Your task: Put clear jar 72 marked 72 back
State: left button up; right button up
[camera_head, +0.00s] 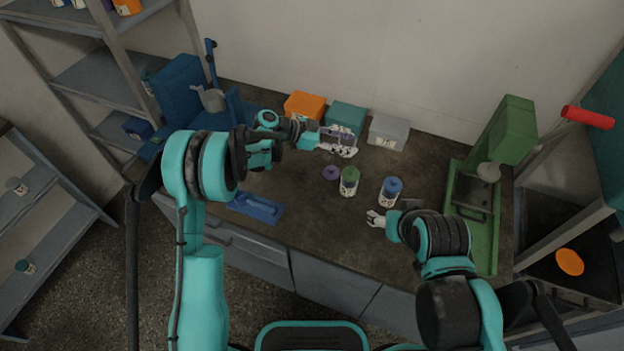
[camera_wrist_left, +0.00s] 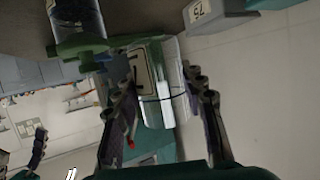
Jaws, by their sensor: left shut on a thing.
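My left gripper (camera_head: 338,146) is over the back middle of the bench, in front of the teal box. In the left wrist view its two fingers (camera_wrist_left: 165,105) are shut on a pale, see-through jar (camera_wrist_left: 158,85) with a dark-marked label. The number cannot be read in full, and the fingers hide part of the jar. In the head view the jar is hard to make out among the fingers. A purple lid (camera_head: 331,173) lies on the bench just below this gripper. My right gripper (camera_head: 376,218) is low over the front of the bench, with nothing visible in it; its opening is unclear.
A green-lidded jar (camera_head: 349,182) and a blue-lidded jar (camera_head: 391,190) stand mid-bench. Orange (camera_head: 304,105), teal (camera_head: 346,117) and grey (camera_head: 388,132) boxes line the wall. A blue tray (camera_head: 255,207) lies left, a green machine (camera_head: 472,215) stands right, and shelves (camera_head: 95,80) stand left.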

pick_arm(q)
jog(key=shift+s+d+r+m+g, duration=0.15)
jog(key=shift+d+r+m+g, duration=0.1)
jog(key=shift+d+m+g, duration=0.15)
jog(key=shift+s+a, duration=0.1)
jog(key=shift+a, duration=0.05)
jog(key=a+f+b, duration=0.1)
jog(key=a+f, duration=0.1)
jog(key=a, duration=0.1)
jog(key=s+a+f+b, duration=0.1)
jog(key=a+f, duration=0.1)
jog(key=a, duration=0.2)
jog(key=s+a+f+b, duration=0.1)
jog(key=a+f, duration=0.1)
jog(key=a, duration=0.2)
jog(key=shift+s+f+b, duration=0.25)
jog(key=shift+f+b, duration=0.15)
notch_tip(320, 180, down, 4)
jog(key=shift+f+b, duration=0.1)
jog(key=shift+b, duration=0.85)
jog(key=o, duration=1.3)
jog(key=shift+c, duration=0.2)
jog(key=shift+r, duration=0.2)
